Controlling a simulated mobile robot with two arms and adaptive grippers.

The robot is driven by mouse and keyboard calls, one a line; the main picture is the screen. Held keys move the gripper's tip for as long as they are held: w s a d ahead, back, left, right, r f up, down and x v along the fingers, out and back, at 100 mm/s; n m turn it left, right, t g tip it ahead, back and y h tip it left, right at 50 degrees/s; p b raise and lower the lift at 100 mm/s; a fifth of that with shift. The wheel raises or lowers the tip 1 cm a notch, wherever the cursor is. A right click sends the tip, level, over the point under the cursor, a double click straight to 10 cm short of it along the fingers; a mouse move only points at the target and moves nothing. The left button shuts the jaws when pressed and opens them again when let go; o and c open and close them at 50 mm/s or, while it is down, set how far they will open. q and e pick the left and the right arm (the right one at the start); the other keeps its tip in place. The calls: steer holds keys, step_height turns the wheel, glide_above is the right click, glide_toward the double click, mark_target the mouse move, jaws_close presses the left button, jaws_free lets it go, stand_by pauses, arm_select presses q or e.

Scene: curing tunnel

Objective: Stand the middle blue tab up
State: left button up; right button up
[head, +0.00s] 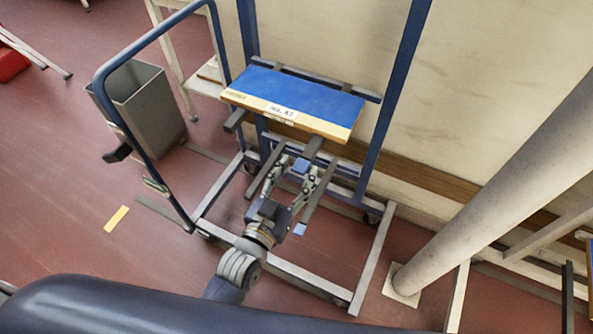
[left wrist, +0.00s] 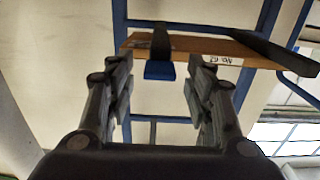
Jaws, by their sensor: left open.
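A blue tab (head: 301,165) sits at the front end of a dark bar that comes out from under the blue-topped board (head: 330,104). In the left wrist view the tab (left wrist: 160,71) shows as a small blue block at the bar's end, between my fingers. I cannot tell its exact tilt. My left gripper (head: 296,172) is open, with one finger on each side of the tab; contact is not clear. The fingers (left wrist: 162,66) look empty in the left wrist view. Another blue tab (head: 299,230) is at the end of a lower bar, right of my wrist. My right gripper is not in view.
The blue rack frame (head: 397,95) stands against the wall, with grey base rails (head: 370,262). A grey bin (head: 142,103) and a blue handrail (head: 98,85) are at the left. A pale pillar (head: 490,185) stands at the right.

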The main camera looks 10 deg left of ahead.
arm_select(q)
steer(key=shift+w+d, duration=0.1)
steer(key=shift+w, duration=0.2)
steer(key=c, duration=1.1)
steer(key=shift+o, duration=0.2)
